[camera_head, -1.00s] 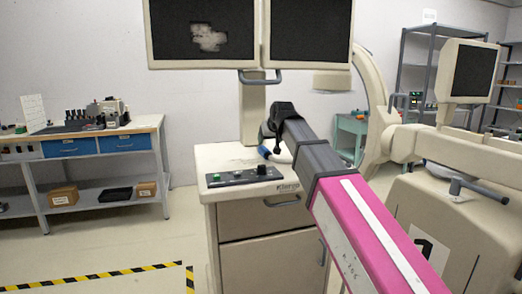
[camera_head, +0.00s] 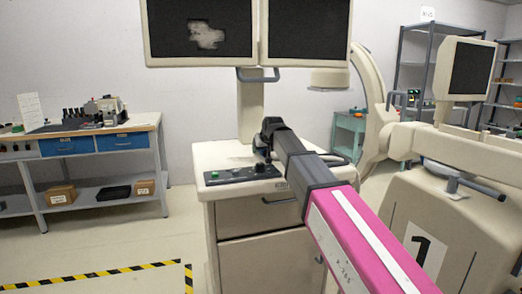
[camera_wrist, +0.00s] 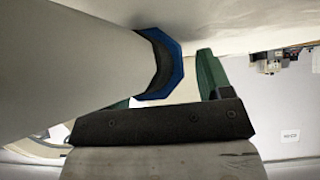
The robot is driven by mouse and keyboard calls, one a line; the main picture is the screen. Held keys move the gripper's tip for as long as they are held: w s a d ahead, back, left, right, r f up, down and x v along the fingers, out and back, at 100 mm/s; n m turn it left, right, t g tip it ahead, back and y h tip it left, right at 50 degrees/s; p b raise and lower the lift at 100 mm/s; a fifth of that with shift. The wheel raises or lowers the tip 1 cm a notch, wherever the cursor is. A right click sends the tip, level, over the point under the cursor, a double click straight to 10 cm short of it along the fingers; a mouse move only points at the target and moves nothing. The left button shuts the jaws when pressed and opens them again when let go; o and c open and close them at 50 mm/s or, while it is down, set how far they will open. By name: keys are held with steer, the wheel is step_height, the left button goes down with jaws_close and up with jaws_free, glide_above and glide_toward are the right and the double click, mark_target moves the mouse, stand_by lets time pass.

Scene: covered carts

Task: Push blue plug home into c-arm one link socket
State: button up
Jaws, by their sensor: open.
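My gripper (camera_head: 267,142) is above the console cart's top in the head view, at the far end of my pink and grey arm. In the wrist view my gripper (camera_wrist: 165,88) has green fingers, which stand apart. A thick pale cylinder with a blue angular collar, which looks like the blue plug (camera_wrist: 172,68), crosses in front of the left finger. The right finger is clear of it. I cannot tell whether the plug touches anything at its far end. The c-arm unit marked "1" (camera_head: 407,207) stands at the right. I cannot make out the link socket.
The console cart (camera_head: 265,245) carries a button panel (camera_head: 240,174) and two monitors (camera_head: 305,32) above. A workbench (camera_head: 90,130) stands at the left. Shelves (camera_head: 425,50) stand at the back right. The floor at the left front is open, with striped tape.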

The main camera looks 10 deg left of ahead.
steer(key=c, duration=1.1)
steer(key=shift+c, duration=0.5)
steer(key=shift+r, duration=0.15)
